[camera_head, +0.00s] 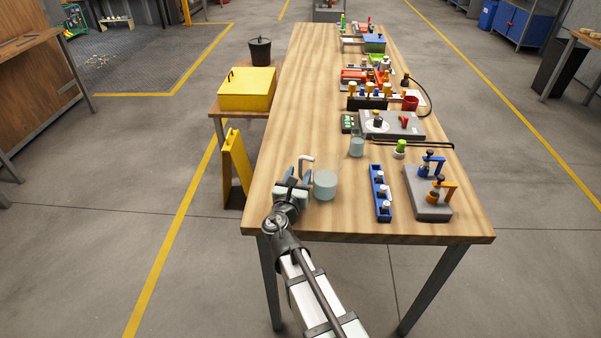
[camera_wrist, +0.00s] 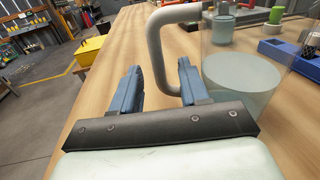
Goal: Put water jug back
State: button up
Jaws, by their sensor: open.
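A clear water jug (camera_head: 325,186) with pale liquid stands upright near the front left of the wooden table. Its light grey handle (camera_head: 307,159) is on its left side. In the wrist view the jug (camera_wrist: 240,85) is at the right, and its handle (camera_wrist: 157,50) reaches toward my fingers. My gripper (camera_head: 303,168) is open at the left of the jug. In the wrist view my gripper's blue fingers (camera_wrist: 158,80) are apart, with the lower part of the handle between or just beyond them. I cannot tell whether they touch it.
A small clear beaker (camera_head: 357,146) stands behind the jug. A blue rack (camera_head: 380,192) and a grey fixture (camera_head: 429,195) are to the right. A grey plate device (camera_head: 391,124) and several colourful items lie farther back. The table's left strip is clear.

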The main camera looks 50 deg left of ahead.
jog(key=v, duration=1)
jog(key=shift+d, duration=0.15)
jog(key=shift+r, duration=0.15)
